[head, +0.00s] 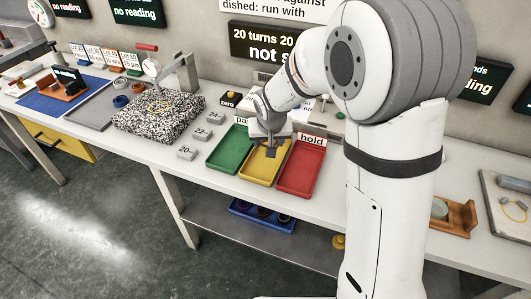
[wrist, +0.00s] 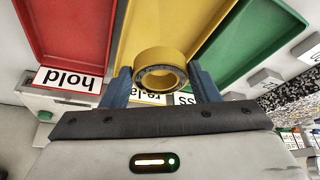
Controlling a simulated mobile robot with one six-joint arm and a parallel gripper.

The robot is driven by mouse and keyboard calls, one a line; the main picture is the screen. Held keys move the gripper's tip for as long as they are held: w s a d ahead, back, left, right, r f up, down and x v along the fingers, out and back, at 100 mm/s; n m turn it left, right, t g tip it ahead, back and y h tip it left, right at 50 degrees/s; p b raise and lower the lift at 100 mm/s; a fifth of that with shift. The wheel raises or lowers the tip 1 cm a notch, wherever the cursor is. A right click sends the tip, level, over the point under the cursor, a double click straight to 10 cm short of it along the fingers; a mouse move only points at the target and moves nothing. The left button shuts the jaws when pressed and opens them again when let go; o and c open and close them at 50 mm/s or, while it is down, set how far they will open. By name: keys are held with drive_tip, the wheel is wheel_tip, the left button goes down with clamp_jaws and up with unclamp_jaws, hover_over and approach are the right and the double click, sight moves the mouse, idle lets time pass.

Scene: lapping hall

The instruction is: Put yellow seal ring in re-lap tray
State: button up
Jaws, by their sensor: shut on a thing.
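The yellow seal ring (wrist: 161,68) is between the two blue-grey fingers of my gripper (wrist: 162,86) in the wrist view, with the fingers shut on its sides. In that view the ring appears in front of the yellow tray (wrist: 180,20), whose label is partly hidden by the ring and reads "re-la…". In the head view my gripper (head: 270,150) is over the far part of the yellow tray (head: 258,172). The ring cannot be made out in the head view. The height of the ring above the tray floor is hard to tell.
A green tray (head: 229,150) stands left of the yellow one and a red tray (head: 301,168) labelled "hold" stands right of it. A speckled granite block (head: 160,122) with a dial gauge stand is further left. Number plates (head: 187,153) lie beside the green tray.

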sight(267, 161)
drive_tip(key=shift+a+f, duration=0.15)
drive_tip(key=shift+f, duration=0.7)
drive_tip(key=shift+s+f, duration=0.1)
drive_tip(key=shift+f, duration=1.6)
drive_tip(key=shift+f+b, duration=0.1)
drive_tip(key=shift+b, duration=0.25)
drive_tip(key=o, duration=0.8)
drive_tip(key=shift+c, duration=0.2)
